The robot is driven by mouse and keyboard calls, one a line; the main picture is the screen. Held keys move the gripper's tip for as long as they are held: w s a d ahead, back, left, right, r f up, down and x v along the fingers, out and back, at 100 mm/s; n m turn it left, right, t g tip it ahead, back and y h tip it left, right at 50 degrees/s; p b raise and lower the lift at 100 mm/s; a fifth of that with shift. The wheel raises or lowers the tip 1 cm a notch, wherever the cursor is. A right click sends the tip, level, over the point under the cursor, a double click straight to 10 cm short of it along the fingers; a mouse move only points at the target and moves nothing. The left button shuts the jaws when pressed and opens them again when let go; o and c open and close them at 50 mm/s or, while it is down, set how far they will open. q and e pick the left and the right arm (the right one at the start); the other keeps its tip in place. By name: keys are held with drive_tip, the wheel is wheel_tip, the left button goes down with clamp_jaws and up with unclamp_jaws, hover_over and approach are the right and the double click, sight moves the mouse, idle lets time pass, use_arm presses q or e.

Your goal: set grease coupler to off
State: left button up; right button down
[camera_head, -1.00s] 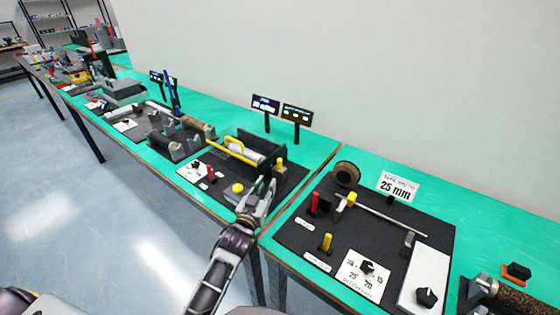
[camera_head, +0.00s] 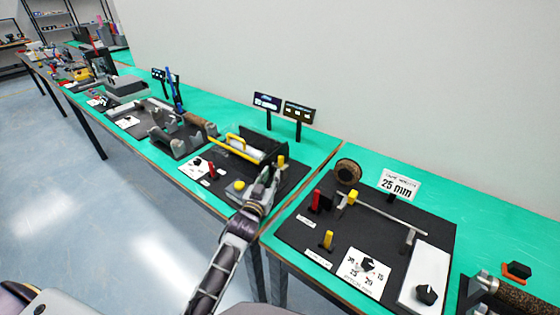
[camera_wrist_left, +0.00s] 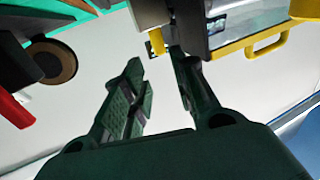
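No readable label marks the grease coupler, so I cannot tell for sure which part it is. A yellow-topped upright lever (camera_head: 281,161) stands at the right end of the middle station, just beyond my left gripper (camera_head: 265,186). In the left wrist view a yellow peg (camera_wrist_left: 157,42) hangs from a grey block, near the tips of my left gripper (camera_wrist_left: 155,64). The fingers there are apart with nothing between them. They look short of the peg, though contact is hard to judge. My right gripper is out of view.
The middle station has a yellow-handled guard (camera_head: 240,149), a red lever (camera_head: 211,170), a white dial (camera_head: 199,163) and a yellow button (camera_head: 238,186) close to my gripper. The right station's black board (camera_head: 300,235) carries levers and a pitch dial (camera_head: 367,266).

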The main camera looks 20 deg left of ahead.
sight(280, 160)
use_arm(q)
drive_tip(key=shift+w+d, duration=0.2)
drive_tip(key=shift+w, duration=4.9)
clamp_jaws()
